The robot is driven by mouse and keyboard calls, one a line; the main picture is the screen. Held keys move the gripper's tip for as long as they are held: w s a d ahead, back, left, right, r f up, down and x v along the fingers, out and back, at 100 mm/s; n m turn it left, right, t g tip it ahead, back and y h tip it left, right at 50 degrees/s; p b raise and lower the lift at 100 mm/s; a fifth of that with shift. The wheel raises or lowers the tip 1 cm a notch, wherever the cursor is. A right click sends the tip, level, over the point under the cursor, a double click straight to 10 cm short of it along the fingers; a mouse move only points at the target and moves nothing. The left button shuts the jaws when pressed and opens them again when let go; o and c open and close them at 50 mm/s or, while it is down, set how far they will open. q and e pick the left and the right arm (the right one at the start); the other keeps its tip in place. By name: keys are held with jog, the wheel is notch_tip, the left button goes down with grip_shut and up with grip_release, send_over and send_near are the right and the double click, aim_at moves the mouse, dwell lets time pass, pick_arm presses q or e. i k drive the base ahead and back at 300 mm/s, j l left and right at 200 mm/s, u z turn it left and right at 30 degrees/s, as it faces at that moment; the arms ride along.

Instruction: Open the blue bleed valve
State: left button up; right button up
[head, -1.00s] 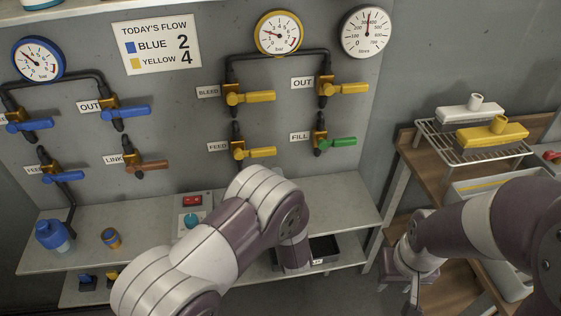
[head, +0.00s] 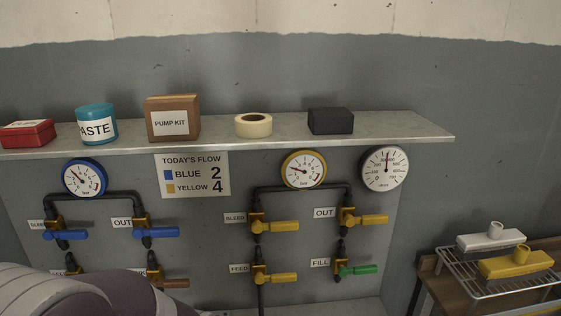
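The blue bleed valve (head: 65,234) is at the left of the wall panel, below the blue-rimmed gauge (head: 84,178). Its blue lever lies roughly sideways, pointing right, and its label is partly cut off by the valve body. The blue OUT valve (head: 156,232) is to its right, with a similar sideways lever. My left arm covers the bottom left of the view, below the bleed valve and over part of the lower valves. Neither of my grippers is in view.
A shelf (head: 300,136) above the panel holds a red box (head: 27,133), teal tub (head: 97,124), cardboard box (head: 172,118), tape roll (head: 253,125) and dark box (head: 330,121). Yellow valves (head: 276,226) and a green-handled FILL valve (head: 357,270) are to the right. A rack (head: 500,280) stands far right.

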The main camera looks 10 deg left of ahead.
aim_at(49, 234)
jog(key=u, duration=1.75)
